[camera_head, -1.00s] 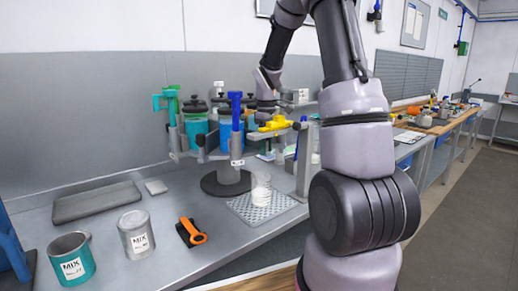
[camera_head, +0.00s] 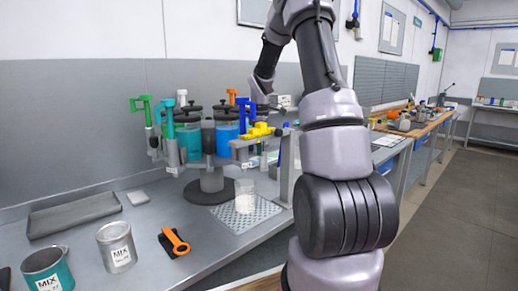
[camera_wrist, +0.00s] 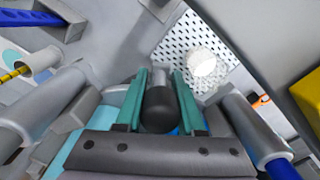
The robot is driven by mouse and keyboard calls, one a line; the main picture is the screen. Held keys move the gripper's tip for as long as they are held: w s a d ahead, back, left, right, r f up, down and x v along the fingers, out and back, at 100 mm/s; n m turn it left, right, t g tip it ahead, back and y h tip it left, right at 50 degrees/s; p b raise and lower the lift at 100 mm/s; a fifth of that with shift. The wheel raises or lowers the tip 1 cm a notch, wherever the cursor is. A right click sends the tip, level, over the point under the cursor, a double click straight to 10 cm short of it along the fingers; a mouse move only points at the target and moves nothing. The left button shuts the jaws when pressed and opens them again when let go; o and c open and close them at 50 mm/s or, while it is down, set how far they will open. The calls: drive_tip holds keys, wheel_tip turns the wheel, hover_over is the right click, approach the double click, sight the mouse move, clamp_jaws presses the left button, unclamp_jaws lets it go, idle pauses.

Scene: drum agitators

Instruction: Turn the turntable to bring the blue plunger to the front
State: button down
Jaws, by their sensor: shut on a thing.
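The turntable (camera_head: 213,181) stands on the bench on a dark round base and carries plungers on its spokes. The blue plunger (camera_head: 243,115) stands upright right of the central post in the head view, neither at the far left nor directly in front of the post. The teal plunger (camera_head: 168,120) is left of centre, the green one (camera_head: 140,106) farther left, and the yellow one (camera_head: 258,131) at the right. My gripper (camera_wrist: 158,103) is shut on a dark round-ended knob (camera_wrist: 161,110) in the wrist view. In the head view the fingers are too small to make out.
A grey upright (camera_head: 287,170) stands right of the turntable.

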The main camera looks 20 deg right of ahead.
drive_tip(key=shift+w+d, duration=0.15)
drive_tip(key=shift+d, duration=0.05)
idle(0.4)
drive_tip(key=c, duration=0.5)
unclamp_jaws()
drive_tip(key=shift+r, duration=0.1)
wheel_tip(320, 180, up, 10)
drive_tip(key=shift+r, duration=0.25)
drive_tip(key=shift+r, duration=0.1)
